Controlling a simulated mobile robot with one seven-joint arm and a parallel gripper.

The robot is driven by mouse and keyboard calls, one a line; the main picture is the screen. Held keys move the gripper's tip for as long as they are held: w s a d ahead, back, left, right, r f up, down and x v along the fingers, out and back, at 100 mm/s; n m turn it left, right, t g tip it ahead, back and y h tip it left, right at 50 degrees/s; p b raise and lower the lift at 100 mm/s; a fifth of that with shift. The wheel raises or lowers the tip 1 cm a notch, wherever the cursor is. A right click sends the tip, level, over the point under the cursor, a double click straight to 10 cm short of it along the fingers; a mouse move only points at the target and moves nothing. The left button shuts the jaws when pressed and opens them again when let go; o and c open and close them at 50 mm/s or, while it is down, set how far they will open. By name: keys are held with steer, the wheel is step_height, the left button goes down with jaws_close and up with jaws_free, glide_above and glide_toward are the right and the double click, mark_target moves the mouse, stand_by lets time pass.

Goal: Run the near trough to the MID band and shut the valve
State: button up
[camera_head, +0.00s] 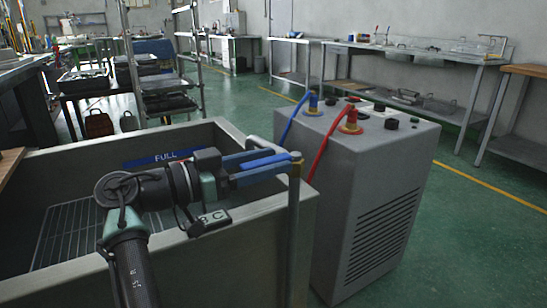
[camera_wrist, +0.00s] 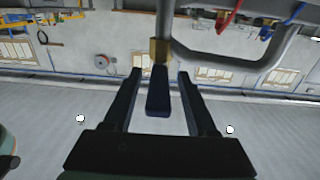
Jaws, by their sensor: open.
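The near trough (camera_head: 250,235) is a grey metal tank in front of me in the head view. A blue FULL band (camera_head: 165,157) is on its far inner wall. A wire rack (camera_head: 70,232) shows inside; I cannot make out a water level, and no MID band is visible. A pipe (camera_head: 295,225) stands at its right side with a brass valve (camera_wrist: 159,50). The valve's dark blue lever (camera_wrist: 158,95) points back toward my palm in the wrist view. My gripper (camera_wrist: 160,76) is open, one finger on each side of the lever, with gaps visible. It also shows in the head view (camera_head: 270,166).
A grey cabinet (camera_head: 375,210) with a blue hose (camera_head: 290,120) and a red hose (camera_head: 322,145) stands right of the trough. Benches (camera_head: 425,58) line the back wall. A rack (camera_head: 165,90) stands behind the trough. Green floor (camera_head: 460,235) is clear at right.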

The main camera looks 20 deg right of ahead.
steer(key=s+a+p, duration=0.1)
steer(key=a+p, duration=0.1)
steer(key=a, duration=0.9)
steer(key=shift+s+a+p, duration=0.25)
steer(key=shift+s+p, duration=0.05)
steer(key=shift+s, duration=0.1)
